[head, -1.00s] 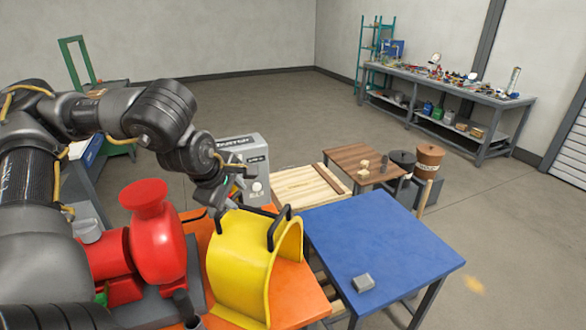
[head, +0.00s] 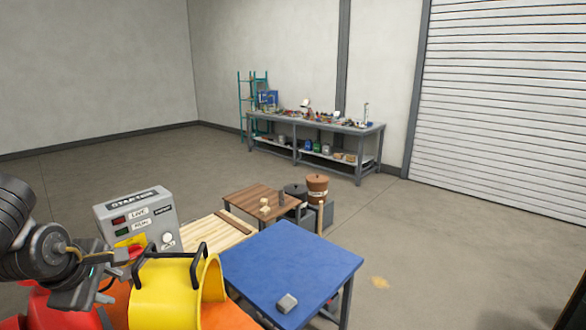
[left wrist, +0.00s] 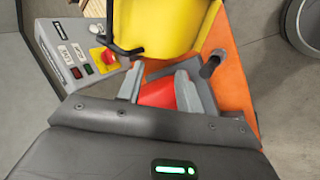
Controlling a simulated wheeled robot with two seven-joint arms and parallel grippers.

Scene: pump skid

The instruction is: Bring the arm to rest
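My left gripper (head: 92,284) is at the lower left of the head view, to the left of the yellow guard (head: 178,302) and its black handle. In the left wrist view, the gripper's two grey fingers (left wrist: 160,88) stand apart with nothing held between them. Red pump surface (left wrist: 158,95) shows behind that gap. The yellow guard (left wrist: 165,28) and its handle are just beyond the fingers; I cannot tell whether a finger touches the handle. My right gripper is in neither view.
The grey starter box (head: 140,222) stands behind the gripper. The orange base (head: 228,318) lies under the guard. A workbench (head: 315,128) stands far back; the floor right is open.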

